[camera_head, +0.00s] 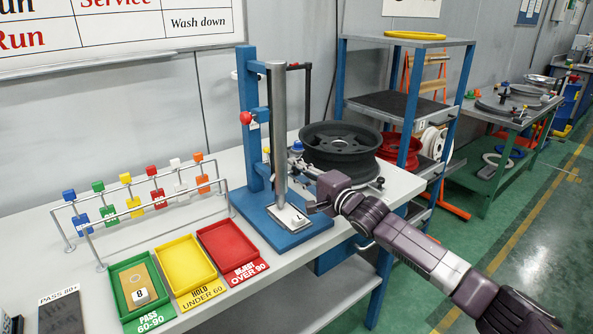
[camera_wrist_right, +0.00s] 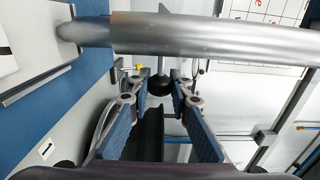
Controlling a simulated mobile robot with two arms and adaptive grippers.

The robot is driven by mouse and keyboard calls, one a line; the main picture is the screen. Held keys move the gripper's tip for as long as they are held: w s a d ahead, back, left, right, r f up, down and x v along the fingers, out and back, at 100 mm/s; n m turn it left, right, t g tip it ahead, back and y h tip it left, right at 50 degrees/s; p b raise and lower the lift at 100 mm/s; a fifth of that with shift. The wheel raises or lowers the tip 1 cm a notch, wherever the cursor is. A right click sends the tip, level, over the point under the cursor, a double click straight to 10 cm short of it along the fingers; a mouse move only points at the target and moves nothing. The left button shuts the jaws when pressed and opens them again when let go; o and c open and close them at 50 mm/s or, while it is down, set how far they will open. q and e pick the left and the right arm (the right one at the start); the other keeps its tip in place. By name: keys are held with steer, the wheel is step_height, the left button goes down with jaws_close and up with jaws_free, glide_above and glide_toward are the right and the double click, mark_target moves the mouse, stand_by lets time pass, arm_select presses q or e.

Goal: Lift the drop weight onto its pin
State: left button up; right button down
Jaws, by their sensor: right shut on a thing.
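The test stand (camera_head: 249,110) is a blue upright on a blue base, with a red ball knob (camera_head: 246,118) on its left side. A tall silver cylinder (camera_head: 279,110), which looks like the drop weight on its guide, stands upright over the base plate (camera_head: 292,217). I cannot make out the pin. My right gripper (camera_head: 316,207) is low beside the cylinder, to its right. In the right wrist view the cylinder (camera_wrist_right: 220,38) crosses the top, and a black ball knob (camera_wrist_right: 159,85) sits between the fingertips of the right gripper (camera_wrist_right: 160,88). My left gripper is out of view.
A dark wheel (camera_head: 340,148) is right of the stand, near the arm.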

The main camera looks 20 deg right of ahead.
step_height(320, 180, up, 21)
steer(key=p, duration=1.6)
steer(key=shift+r+p, duration=0.2)
steer(key=shift+p, duration=0.1)
steer(key=shift+d, duration=0.1)
steer(key=c, duration=1.8)
jaws_free()
steer(key=shift+w, duration=0.1)
steer(key=shift+o, duration=0.2)
steer(key=shift+f, duration=0.1)
steer(key=v, duration=1.2)
steer(key=shift+f, duration=0.3)
